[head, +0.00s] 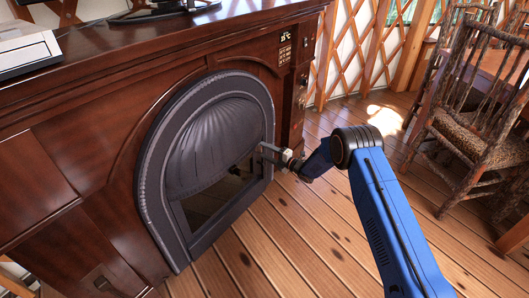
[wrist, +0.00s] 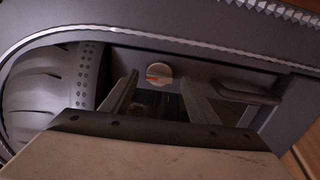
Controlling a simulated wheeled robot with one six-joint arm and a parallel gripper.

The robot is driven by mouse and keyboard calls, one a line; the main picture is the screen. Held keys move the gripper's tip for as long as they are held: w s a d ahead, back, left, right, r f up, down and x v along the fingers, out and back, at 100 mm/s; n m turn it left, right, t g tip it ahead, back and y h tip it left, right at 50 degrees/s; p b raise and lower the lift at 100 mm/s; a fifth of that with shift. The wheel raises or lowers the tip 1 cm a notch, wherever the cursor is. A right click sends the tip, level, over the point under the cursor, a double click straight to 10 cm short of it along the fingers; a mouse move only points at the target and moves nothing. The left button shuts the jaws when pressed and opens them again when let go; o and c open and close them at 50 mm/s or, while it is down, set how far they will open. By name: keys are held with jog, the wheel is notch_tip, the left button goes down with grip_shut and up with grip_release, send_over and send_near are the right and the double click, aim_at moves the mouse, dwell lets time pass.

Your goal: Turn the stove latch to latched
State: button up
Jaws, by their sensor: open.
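The stove (head: 150,170) is a dark grey arched front set in a wooden mantel; its frame (wrist: 180,36) also shows in the wrist view. In the wrist view a small round pale knob (wrist: 159,74) with a red-orange mark sits on the stove front, probably the latch. A dark handle-like bar (wrist: 245,92) sticks out to its right. My gripper (head: 268,153) is at the right side of the stove front. In the wrist view its fingers (wrist: 159,84) are apart, with the knob seen between the tips. I cannot tell whether they touch it. The knob is not discernible in the head view.
The wooden mantel (head: 60,160) surrounds the stove, with a white device (head: 25,50) on top at the left. Rustic chairs (head: 480,110) stand at the right. The plank floor (head: 290,245) in front of the stove is clear apart from my arm.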

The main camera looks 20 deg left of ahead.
jog(key=v, duration=1.6)
jog(key=shift+s+d, duration=0.2)
